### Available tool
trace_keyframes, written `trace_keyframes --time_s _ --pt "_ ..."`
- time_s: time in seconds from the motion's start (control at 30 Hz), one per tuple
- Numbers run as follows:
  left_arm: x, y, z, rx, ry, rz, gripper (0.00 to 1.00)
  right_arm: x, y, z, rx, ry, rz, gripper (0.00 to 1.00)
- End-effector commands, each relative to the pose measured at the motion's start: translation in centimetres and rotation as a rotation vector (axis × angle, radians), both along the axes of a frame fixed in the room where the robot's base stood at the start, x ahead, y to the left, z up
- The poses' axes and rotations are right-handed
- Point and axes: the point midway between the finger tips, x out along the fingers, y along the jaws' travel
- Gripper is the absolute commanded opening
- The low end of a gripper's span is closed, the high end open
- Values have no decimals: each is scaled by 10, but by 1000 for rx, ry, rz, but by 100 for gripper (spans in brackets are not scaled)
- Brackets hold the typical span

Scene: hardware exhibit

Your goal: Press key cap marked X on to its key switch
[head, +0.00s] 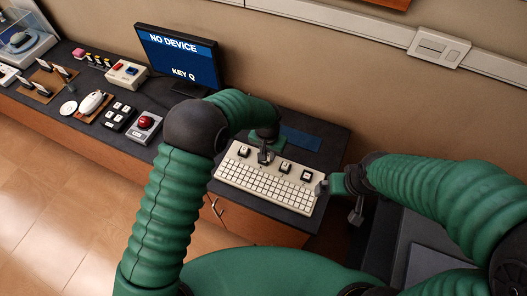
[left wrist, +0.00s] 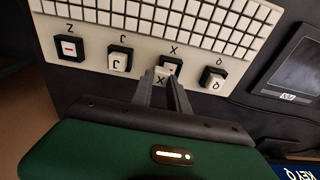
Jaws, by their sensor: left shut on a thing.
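The white keyboard (head: 262,188) lies on the dark bench, with a row of larger key positions along its back edge. In the left wrist view, the white key cap marked X (left wrist: 166,69) is between the fingers of my left gripper (left wrist: 166,76), below the printed X label. My left gripper also shows in the head view (head: 265,157), pointing down at this row and shut on the cap. The switch under the cap is hidden; I cannot tell whether the cap is seated. My right gripper (head: 322,187) is beside the keyboard's right end; its finger opening is unclear.
The Z position (left wrist: 69,48) shows a dark square with a red mark. A monitor (head: 178,58) reads "NO DEVICE" and "KEY Q". A red button box (head: 146,125) and other devices stand left.

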Motion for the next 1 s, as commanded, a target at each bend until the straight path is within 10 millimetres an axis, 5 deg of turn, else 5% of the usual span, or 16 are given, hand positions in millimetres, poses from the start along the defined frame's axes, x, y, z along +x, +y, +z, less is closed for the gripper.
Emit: trace_keyframes --time_s 0.3,1.0 --pt "2 16 1 -10 1 6 0 0 0 2 0 0 1 100" --pt "1 20 1 -6 0 4 0 0 0 4 0 0 0 100"
